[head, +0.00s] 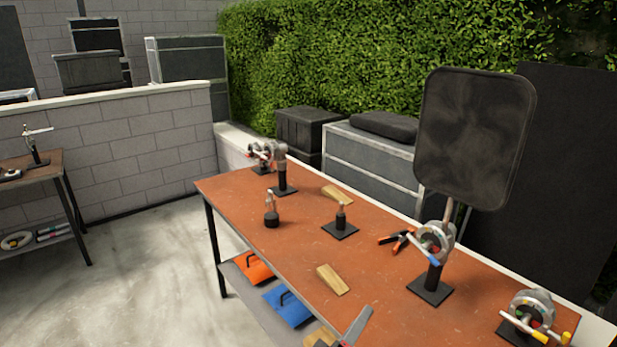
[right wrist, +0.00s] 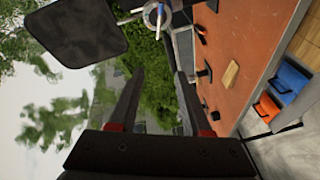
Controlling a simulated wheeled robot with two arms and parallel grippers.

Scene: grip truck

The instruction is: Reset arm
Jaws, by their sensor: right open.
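My right gripper (head: 354,327) shows only in part at the bottom edge of the head view, over the near side of the orange-brown table (head: 290,222). In the right wrist view its two dark fingers (right wrist: 158,78) stand apart, with nothing between them but background hedge. It is open and empty. My left gripper is in neither view.
On the table stand a black flag panel (head: 475,135) on a clamp head, another clamp head (head: 530,312), a dark bottle-like piece (head: 271,216), wooden wedges (head: 332,280) and an orange clamp (head: 397,240). Orange and blue cases (head: 287,305) lie on the shelf below. Open floor lies left.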

